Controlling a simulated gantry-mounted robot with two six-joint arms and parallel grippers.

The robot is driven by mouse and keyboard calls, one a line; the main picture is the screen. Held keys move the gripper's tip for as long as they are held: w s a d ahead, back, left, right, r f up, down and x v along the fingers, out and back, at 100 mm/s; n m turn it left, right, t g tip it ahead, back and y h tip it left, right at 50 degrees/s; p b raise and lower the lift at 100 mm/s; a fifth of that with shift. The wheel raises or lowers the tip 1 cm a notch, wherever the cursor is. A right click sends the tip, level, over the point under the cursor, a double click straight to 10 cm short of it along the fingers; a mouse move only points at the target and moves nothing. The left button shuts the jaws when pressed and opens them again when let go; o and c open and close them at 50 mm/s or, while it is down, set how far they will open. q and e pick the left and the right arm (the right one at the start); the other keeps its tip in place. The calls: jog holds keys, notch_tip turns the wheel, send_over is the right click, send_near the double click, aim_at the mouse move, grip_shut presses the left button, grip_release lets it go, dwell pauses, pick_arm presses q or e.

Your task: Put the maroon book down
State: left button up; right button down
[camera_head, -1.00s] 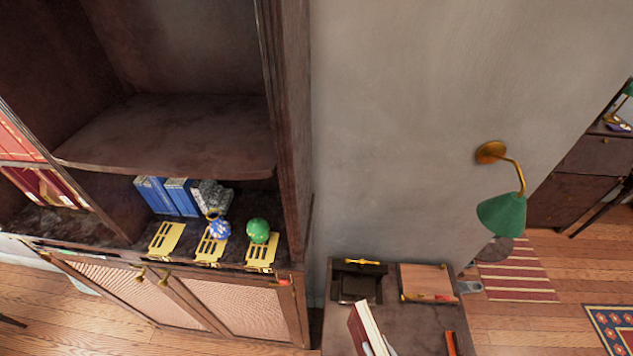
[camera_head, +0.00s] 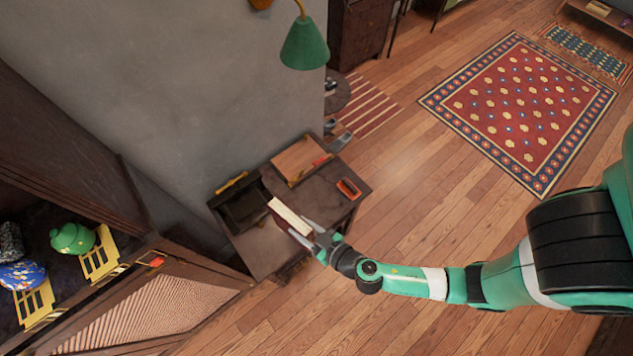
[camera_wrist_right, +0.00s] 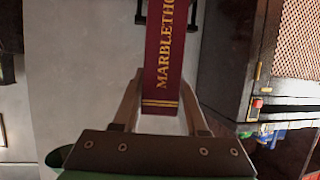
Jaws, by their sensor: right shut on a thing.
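The maroon book (camera_head: 291,217) is in my right gripper (camera_head: 312,236), over the small dark table (camera_head: 262,252). Its cream page edges face up in the head view. In the right wrist view the maroon spine (camera_wrist_right: 163,50) with gold lettering stands between the two fingers of my right gripper (camera_wrist_right: 161,80), which is shut on it. I cannot tell whether the book touches the tabletop. My left gripper is not in view.
On the table are a dark open tray (camera_head: 246,212) with a brass bar, a light wooden panel (camera_head: 299,161) and a small orange item (camera_head: 348,188). A green lamp (camera_head: 304,44) hangs above.

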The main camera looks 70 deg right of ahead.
jog(key=d+f+m+g+h+b, duration=0.1)
jog(key=d+f+m+h+b, duration=0.2)
jog(key=d+b, duration=0.85)
pick_arm(q)
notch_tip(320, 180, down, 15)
jog(key=b, duration=0.1)
jog(key=shift+b, duration=0.4)
pick_arm(e)
jog(key=d+f, duration=0.5)
jog(key=f, duration=0.4)
jog(key=shift+d+f, duration=0.2)
jog(key=shift+f, duration=0.15)
jog(key=shift+s, duration=0.1)
